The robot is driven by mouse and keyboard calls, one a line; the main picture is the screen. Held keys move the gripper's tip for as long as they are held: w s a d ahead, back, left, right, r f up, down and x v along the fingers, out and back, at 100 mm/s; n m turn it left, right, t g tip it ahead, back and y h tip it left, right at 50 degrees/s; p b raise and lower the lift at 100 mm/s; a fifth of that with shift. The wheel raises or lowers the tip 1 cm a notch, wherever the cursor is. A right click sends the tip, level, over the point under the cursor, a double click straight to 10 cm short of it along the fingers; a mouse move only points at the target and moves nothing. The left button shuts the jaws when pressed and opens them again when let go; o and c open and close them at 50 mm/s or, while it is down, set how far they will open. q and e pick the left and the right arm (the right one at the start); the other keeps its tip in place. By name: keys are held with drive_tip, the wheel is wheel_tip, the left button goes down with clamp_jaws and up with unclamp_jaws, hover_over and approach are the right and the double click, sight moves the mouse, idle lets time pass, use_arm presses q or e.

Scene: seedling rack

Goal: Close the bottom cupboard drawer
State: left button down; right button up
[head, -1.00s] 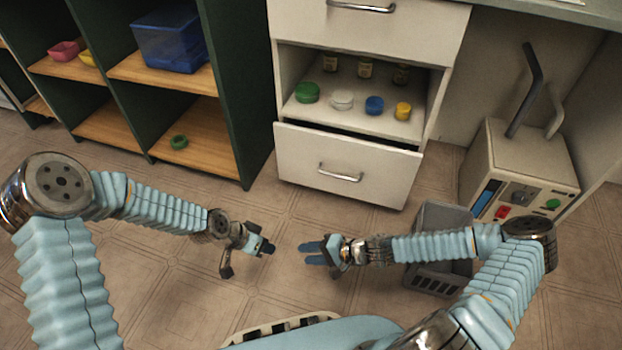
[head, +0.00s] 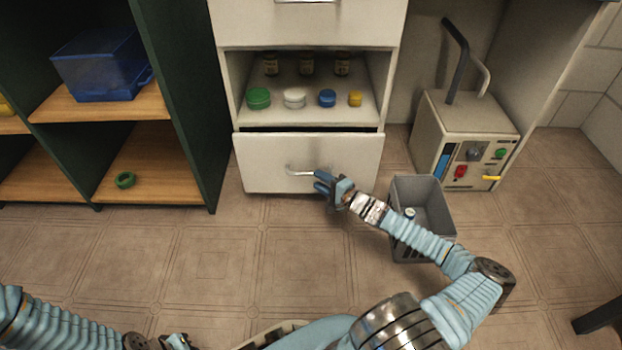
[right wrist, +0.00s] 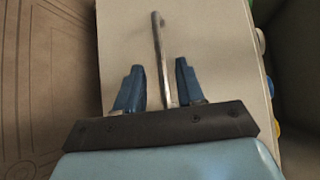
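The bottom cupboard drawer (head: 262,165) has a white front that stands a little out from the cupboard, with a dark gap along its top edge. Its metal bar handle (head: 298,171) also shows in the right wrist view (right wrist: 158,40). My right gripper (head: 320,183) is at the drawer front, at the right end of the handle. In the right wrist view its two blue fingers (right wrist: 156,80) are apart, with the handle bar between them and gaps on both sides. My left gripper (head: 180,342) is at the bottom edge, mostly cut off.
The open shelf (head: 312,108) above the drawer holds several coloured lids and brown jars. A grey bin (head: 398,215) stands on the floor under my right forearm. A beige machine (head: 460,140) is at the right, a green shelf unit (head: 180,110) at the left.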

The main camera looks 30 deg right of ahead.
drive_tip(key=shift+b+x, duration=0.35)
drive_tip(key=shift+x, duration=1.95)
clamp_jaws()
